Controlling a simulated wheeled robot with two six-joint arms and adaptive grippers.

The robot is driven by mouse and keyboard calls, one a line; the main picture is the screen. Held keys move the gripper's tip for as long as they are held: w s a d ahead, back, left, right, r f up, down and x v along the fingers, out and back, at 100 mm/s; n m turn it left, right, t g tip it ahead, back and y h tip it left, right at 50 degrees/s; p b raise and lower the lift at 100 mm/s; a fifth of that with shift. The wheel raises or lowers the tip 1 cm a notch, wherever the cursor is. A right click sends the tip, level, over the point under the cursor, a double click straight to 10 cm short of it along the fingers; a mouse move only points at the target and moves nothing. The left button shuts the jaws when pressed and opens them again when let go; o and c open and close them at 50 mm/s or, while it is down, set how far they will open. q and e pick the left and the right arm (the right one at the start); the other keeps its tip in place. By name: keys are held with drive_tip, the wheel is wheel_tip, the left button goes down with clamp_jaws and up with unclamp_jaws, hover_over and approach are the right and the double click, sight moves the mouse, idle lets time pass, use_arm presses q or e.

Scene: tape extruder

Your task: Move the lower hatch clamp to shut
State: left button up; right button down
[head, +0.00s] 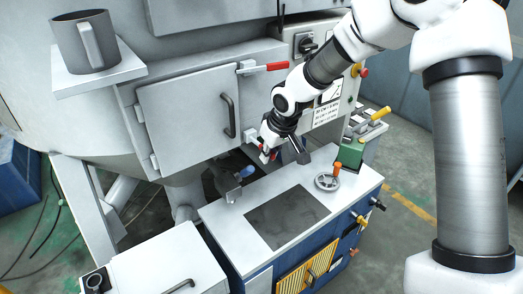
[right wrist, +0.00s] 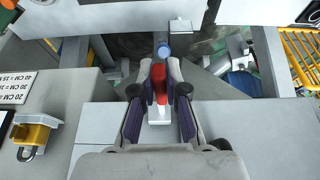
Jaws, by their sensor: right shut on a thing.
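The grey hatch door (head: 185,112) with its dark curved handle (head: 228,116) is on the machine's front in the head view and looks closed. The upper hatch clamp (head: 277,66) has a red lever pointing right. My right gripper (head: 268,150) is at the lower right of the hatch, at the lower hatch clamp, which it mostly hides in the head view. In the right wrist view, the lower clamp's red lever (right wrist: 160,84) lies between the fingers of my right gripper (right wrist: 160,72), which is shut on it. My left gripper is not in view.
Below the hatch is a blue-knobbed part (head: 247,171). A white-topped bench (head: 225,213) with a handwheel (head: 327,181) and green box (head: 349,154) stands in front. A mug (head: 70,50) sits on a shelf at left. A yellow padlock (right wrist: 33,133) is at the wrist view's left.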

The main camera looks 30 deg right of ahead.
idle(0.5)
drive_tip(key=shift+d+r+n+p, duration=0.2)
drive_tip(key=shift+r+n+p, duration=0.1)
drive_tip(key=shift+p, duration=0.75)
drive_tip(key=n+p, duration=0.1)
drive_tip(key=d+n+p, duration=0.1)
drive_tip(key=d+n+y+p, duration=0.1)
drive_tip(key=shift+w+d+f+p, duration=0.1)
drive_tip(key=shift+w+f+p, duration=0.2)
drive_tip(key=shift+p, duration=0.1)
